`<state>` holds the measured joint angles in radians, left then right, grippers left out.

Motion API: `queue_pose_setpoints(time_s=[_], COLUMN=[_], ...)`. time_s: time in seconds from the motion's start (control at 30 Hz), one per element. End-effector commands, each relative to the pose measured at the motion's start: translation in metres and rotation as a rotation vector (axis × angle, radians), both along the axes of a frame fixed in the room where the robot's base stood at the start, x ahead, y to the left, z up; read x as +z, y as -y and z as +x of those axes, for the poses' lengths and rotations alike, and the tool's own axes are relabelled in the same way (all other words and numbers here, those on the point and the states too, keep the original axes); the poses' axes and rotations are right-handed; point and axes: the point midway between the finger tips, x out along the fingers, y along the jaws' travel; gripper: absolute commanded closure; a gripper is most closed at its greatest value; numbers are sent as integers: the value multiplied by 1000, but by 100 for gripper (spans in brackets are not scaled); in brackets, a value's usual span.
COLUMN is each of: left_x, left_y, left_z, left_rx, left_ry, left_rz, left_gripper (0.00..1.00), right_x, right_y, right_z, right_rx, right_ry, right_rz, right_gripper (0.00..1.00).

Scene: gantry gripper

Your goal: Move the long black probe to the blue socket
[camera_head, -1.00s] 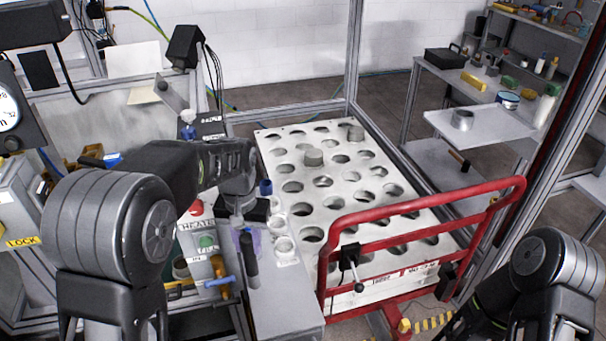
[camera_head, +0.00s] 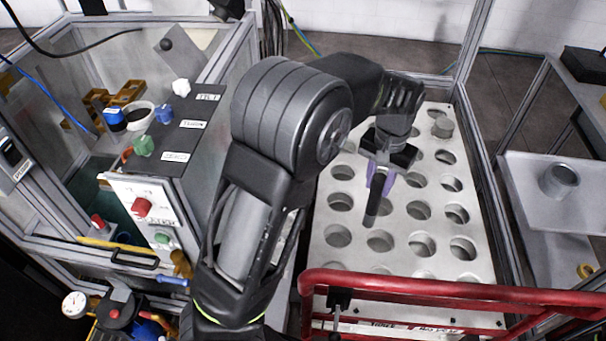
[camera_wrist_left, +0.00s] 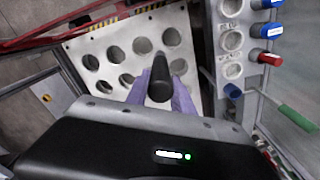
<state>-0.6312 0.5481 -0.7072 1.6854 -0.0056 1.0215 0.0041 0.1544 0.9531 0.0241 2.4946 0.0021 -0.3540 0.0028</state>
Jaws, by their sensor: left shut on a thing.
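The long black probe (camera_head: 373,208) is held in my left gripper (camera_head: 382,184) and hangs down, slightly tilted, over the perforated white plate. In the left wrist view the probe (camera_wrist_left: 160,78) shows nearly end-on between the two purple fingers of the left gripper (camera_wrist_left: 161,96), which is shut on it. White ring-shaped sockets (camera_wrist_left: 231,40) line a grey strip at the upper right of that view, with blue and red cylinders beside them. I cannot tell which one is the blue socket. My left arm hides that strip in the head view. My right gripper is out of view.
The perforated white plate (camera_head: 340,238) has several open holes and a grey plug (camera_head: 442,128). A red rail (camera_head: 420,287) crosses its near side. A cabinet with a labelled control box (camera_head: 141,207) stands on the left, and metal frame posts stand around the plate.

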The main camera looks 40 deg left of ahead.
Motion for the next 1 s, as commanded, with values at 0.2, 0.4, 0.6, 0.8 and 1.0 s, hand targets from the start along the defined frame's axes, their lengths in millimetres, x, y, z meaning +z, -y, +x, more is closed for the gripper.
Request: queue_pose_setpoints(time_s=[0.2, 0.4, 0.6, 0.8, 1.0], left_x=[1, 5, 11, 11, 3], left_y=[-1, -19, -67, -140, -223], left_z=[2, 18, 55, 89, 100], left_rx=[13, 204, 710, 1427, 2166], left_ry=[1, 5, 13, 21, 19], left_rz=[0, 9, 23, 28, 20], left_gripper=[100, 100, 100, 100, 100], right_x=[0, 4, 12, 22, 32], right_y=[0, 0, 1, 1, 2], right_z=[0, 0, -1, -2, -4], right_rx=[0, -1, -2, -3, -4], right_ry=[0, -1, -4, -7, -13], right_rz=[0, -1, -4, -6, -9], right_gripper=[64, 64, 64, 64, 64])
